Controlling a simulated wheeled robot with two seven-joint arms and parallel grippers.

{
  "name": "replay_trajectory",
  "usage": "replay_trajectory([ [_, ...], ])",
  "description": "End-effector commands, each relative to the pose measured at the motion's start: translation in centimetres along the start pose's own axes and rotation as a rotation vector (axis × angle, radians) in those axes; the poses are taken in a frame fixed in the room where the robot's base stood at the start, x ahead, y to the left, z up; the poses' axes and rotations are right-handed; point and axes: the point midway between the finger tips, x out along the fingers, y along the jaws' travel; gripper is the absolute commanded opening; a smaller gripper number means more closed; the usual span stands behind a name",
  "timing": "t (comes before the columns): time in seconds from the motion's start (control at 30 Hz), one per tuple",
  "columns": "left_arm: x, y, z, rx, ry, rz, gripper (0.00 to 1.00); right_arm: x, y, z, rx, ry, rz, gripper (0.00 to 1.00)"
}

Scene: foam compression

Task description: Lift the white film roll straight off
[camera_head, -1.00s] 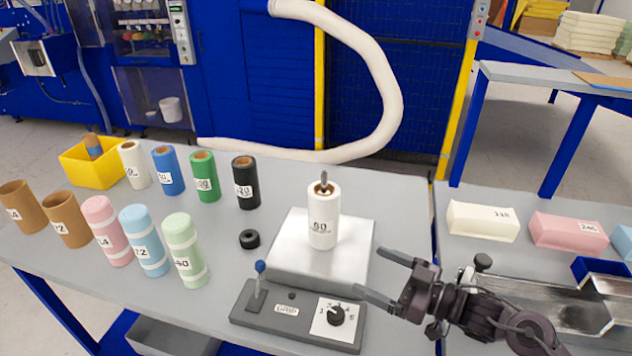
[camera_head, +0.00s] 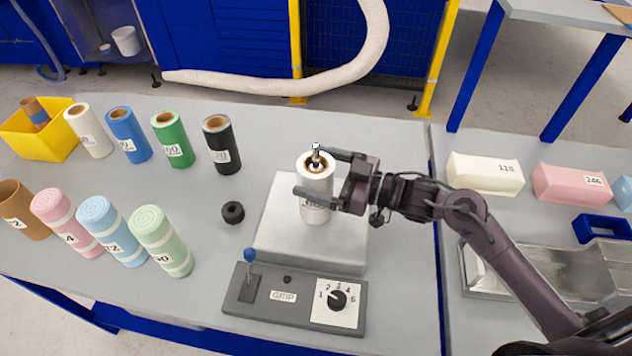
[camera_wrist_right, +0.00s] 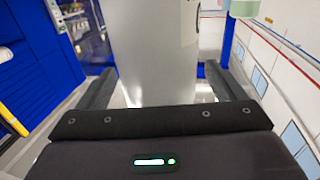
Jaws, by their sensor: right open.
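The white film roll (camera_head: 315,209) stands upright on the silver block (camera_head: 285,237), with a metal pin showing at its top. My right gripper (camera_head: 323,173) is open, with its fingers on either side of the roll near its upper part. In the right wrist view the roll (camera_wrist_right: 155,50) fills the gap between the two open fingers (camera_wrist_right: 165,92). Whether the fingers touch it cannot be told. My left gripper is not in view.
In front of the block is a grey control box (camera_head: 295,298) with a blue-knobbed lever (camera_head: 250,256) and a dial (camera_head: 338,299). A black ring (camera_head: 233,212) lies left of the block. Several coloured rolls stand farther left. Foam blocks (camera_head: 485,173) lie on the right table.

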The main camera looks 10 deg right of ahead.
Motion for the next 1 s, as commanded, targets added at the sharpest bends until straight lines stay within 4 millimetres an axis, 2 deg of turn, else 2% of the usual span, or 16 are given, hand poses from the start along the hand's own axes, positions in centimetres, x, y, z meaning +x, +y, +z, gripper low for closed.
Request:
replay_trajectory([
  [0.03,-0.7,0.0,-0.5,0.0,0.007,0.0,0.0,0.8,0.1,-0.5,0.001,0.003,0.001,0.9],
  [0.13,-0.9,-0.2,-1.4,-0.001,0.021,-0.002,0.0,1.7,0.0,-0.2,0.0,0.001,0.001,0.9],
  [0.27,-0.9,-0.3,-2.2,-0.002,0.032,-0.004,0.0,2.1,0.0,0.0,-0.001,0.0,0.0,0.9],
  [0.4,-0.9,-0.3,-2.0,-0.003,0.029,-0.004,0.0,2.1,0.0,0.0,-0.001,-0.001,0.001,0.9],
  [0.67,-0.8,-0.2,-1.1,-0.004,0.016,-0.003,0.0,2.0,0.0,0.0,-0.001,0.0,0.001,0.57],
  [1.0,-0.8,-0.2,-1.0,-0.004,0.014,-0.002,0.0,2.0,0.0,0.0,0.0,0.0,0.001,0.13],
])
